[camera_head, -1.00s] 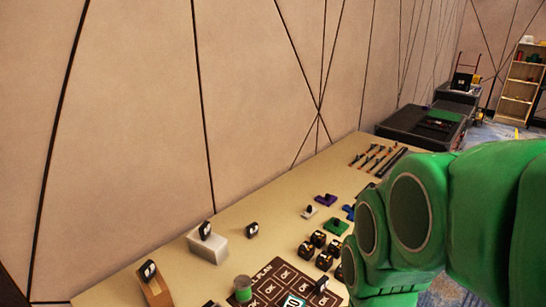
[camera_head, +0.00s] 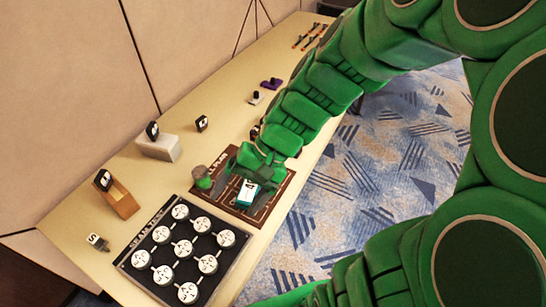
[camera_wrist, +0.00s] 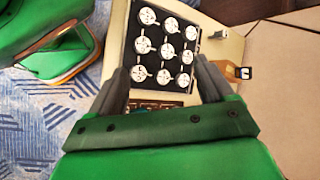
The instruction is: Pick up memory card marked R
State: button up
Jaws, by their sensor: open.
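Several small black cards with white labels stand on the table; I cannot read which one is marked R. One is on a white block (camera_head: 160,147), one stands on the bare table (camera_head: 201,123), and one leans on a wooden block (camera_head: 118,200). Another small labelled piece (camera_head: 97,242) lies at the near left. My gripper (camera_wrist: 164,66) is open and empty in the wrist view, its two dark fingers apart. In the head view my green arm reaches over the brown plan board, and the fingertips are hidden there.
A black board with white discs (camera_head: 125,262) lies at the table's near end. A white and teal piece (camera_head: 248,192) shows there.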

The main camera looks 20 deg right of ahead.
jog(key=w+d+f+m+t+y, duration=0.2)
jog(key=w+f+m+t+y, duration=0.15)
jog(key=w+m, duration=0.4)
jog(key=w+d+f+m+t+y, duration=0.2)
jog(key=w+f+m+t, duration=0.15)
jog(key=w, duration=0.65)
jog(key=w+d+f+m+t+h, duration=0.1)
jog(key=d+f+m, duration=0.3)
jog(key=d+f, duration=0.1)
jog(key=w+d+f+m+t+h, duration=0.2)
jog(key=d+f+m, duration=0.3)
jog(key=f, duration=0.1)
jog(key=w+d+f+m+t+h, duration=0.1)
jog(key=w+d+f+m+t, duration=0.1)
jog(key=d+f+m, duration=0.2)
jog(key=shift+d+f+m+h, duration=0.3)
jog(key=shift+d+f, duration=0.15)
jog(key=shift+f, duration=0.2)
jog(key=shift+w+a+f+t, duration=0.3)
jog(key=shift+w+a+f, duration=0.2)
jog(key=shift+w+a, duration=0.35)
jog(key=shift+w+a+f, duration=0.25)
jog(key=shift+w+f, duration=0.05)
jog(key=shift+w, duration=0.35)
jog(key=shift+w+a+f, duration=0.2)
jog(key=shift+w+f, duration=0.1)
jog(key=shift+w, duration=0.35)
jog(key=shift+x, duration=1.1)
jog(key=shift+r, duration=0.1)
jog(key=c, duration=1)
